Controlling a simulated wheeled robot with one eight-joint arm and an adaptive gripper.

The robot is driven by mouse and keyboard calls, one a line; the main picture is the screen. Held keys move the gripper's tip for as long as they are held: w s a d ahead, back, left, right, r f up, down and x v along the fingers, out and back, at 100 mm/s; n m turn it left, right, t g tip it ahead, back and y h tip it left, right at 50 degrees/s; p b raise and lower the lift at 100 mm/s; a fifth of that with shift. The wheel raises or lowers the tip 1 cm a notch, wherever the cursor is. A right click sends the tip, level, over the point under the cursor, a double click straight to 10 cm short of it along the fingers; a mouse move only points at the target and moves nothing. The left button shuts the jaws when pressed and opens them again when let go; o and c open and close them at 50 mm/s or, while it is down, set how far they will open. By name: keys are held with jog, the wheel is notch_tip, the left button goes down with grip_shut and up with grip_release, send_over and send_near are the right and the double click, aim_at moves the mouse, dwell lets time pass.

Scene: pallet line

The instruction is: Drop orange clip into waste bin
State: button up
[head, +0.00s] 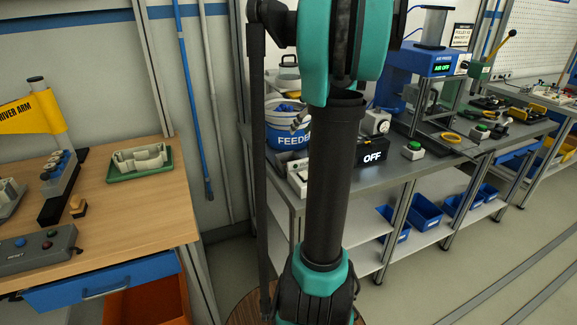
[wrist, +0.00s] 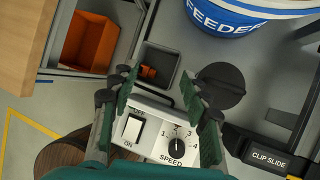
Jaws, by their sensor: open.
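In the wrist view a small orange clip (wrist: 149,71) lies in a dark grey square tray (wrist: 158,57), just beyond my fingertips. My gripper (wrist: 160,84) is open, with its two green-padded fingers apart and nothing between them. The fingers hang over a white speed control box (wrist: 150,127), and the tray shows between and beyond the tips. An orange open-topped bin (wrist: 91,41) stands at the upper left in the wrist view; it also shows below the wooden table in the head view (head: 146,304). I see no label naming it the waste bin. The clip is not visible in the head view.
The blue-and-white feeder bowl (wrist: 228,17) is beyond the tray, with a black round part (wrist: 220,85) to the right. A clip slide (wrist: 268,158) is at the lower right. The wooden table (head: 130,205) stands left, with a floor gap before the metal bench.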

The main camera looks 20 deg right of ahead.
jog(key=v, duration=0.7)
jog(key=shift+f, duration=0.1)
jog(key=s+a+f+n, duration=0.1)
jog(key=a+f+n, duration=0.1)
jog(key=s+a+f+n, duration=0.1)
jog(key=a+f+n, duration=0.1)
jog(key=a+n, duration=0.1)
jog(key=s+a+f+n, duration=0.1)
jog(key=a+f+n, duration=0.1)
jog(key=a, duration=0.1)
jog(key=shift+n+g+h, duration=0.3)
jog(key=s+a+f+n+h, duration=0.1)
jog(key=s+a+f+n, duration=0.6)
jog(key=n, duration=0.6)
jog(key=s+a+f+n+h, duration=0.2)
jog(key=s+a+f+n, duration=0.5)
jog(key=s+f+n, duration=0.4)
jog(key=n, duration=0.3)
jog(key=shift+s+f, duration=0.4)
jog(key=shift+a, duration=0.2)
jog(key=shift+c, duration=0.5)
